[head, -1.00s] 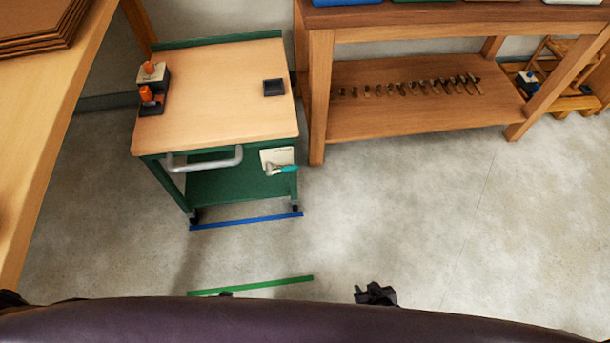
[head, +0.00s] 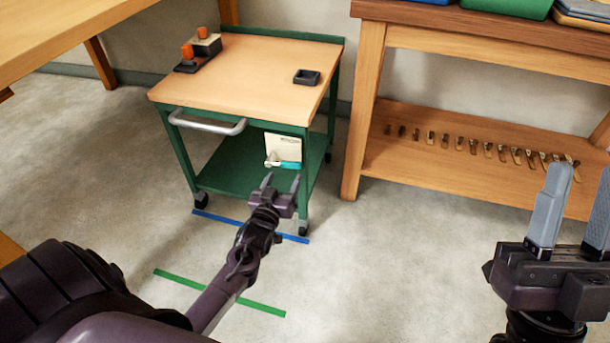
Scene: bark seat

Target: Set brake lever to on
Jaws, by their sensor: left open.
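The green cart (head: 185,150) has a wooden top and stands left of centre. The brake lever (head: 290,165), with a teal grip and a pale end, lies roughly level across a white plate (head: 284,146) by the cart's front right leg. The small writing on the plate is unreadable. My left gripper (head: 281,181) is open and empty, fingers pointing up in the picture toward the lever. Its tips appear just below the lever; I cannot tell the gap in depth. My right gripper (head: 582,178) is open and empty at the far right, away from the cart.
A grey push handle (head: 208,125) juts from the cart's front. Blue (head: 215,216) and green (head: 220,292) strips lie on the floor. A wooden bench (head: 357,120) with a low shelf stands right of the cart, and a table (head: 75,32) at upper left.

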